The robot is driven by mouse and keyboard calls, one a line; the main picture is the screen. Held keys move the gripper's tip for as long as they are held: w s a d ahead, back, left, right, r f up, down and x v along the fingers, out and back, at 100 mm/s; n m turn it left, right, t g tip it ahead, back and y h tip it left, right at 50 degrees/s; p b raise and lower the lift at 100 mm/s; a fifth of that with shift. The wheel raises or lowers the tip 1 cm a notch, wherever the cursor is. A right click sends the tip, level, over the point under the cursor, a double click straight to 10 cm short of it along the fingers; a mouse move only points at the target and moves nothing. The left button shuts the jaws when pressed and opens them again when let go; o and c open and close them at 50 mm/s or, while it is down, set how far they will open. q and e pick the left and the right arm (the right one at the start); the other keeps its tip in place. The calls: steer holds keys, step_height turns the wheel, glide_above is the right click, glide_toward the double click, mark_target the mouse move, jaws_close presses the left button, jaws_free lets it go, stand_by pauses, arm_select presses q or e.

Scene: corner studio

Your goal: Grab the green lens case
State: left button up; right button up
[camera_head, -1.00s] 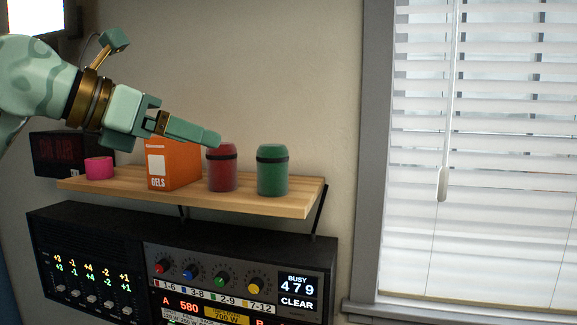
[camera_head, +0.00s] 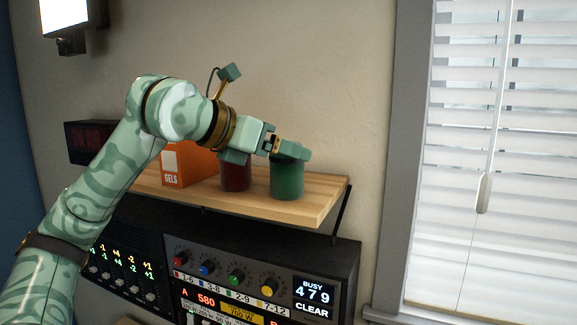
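The green lens case (camera_head: 287,181) is a dark green cylinder standing upright near the right end of the wooden shelf (camera_head: 318,206). My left gripper (camera_head: 291,151) is at its top, and its finger covers the lid in the camera view. I cannot tell whether it touches the case or how far apart the fingers are. A red lens case (camera_head: 236,177) stands just left of the green one, its top hidden by my gripper. My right gripper is not in view.
An orange gels box (camera_head: 186,164) stands left of the red case, partly behind my arm. A black device (camera_head: 92,142) is farther left. Control panels (camera_head: 255,262) are below the shelf. A window with blinds (camera_head: 460,150) is at the right.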

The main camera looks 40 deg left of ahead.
arm_select(q)
steer(key=x, duration=0.2)
steer(key=p+x, duration=0.1)
steer(key=x, duration=0.2)
steer(key=shift+s+a+f, duration=0.1)
steer(key=shift+f, duration=0.15)
steer(key=shift+s, duration=0.25)
steer(key=c, duration=1.2)
steer(key=shift+c, duration=0.3)
steer(key=shift+r, duration=0.15)
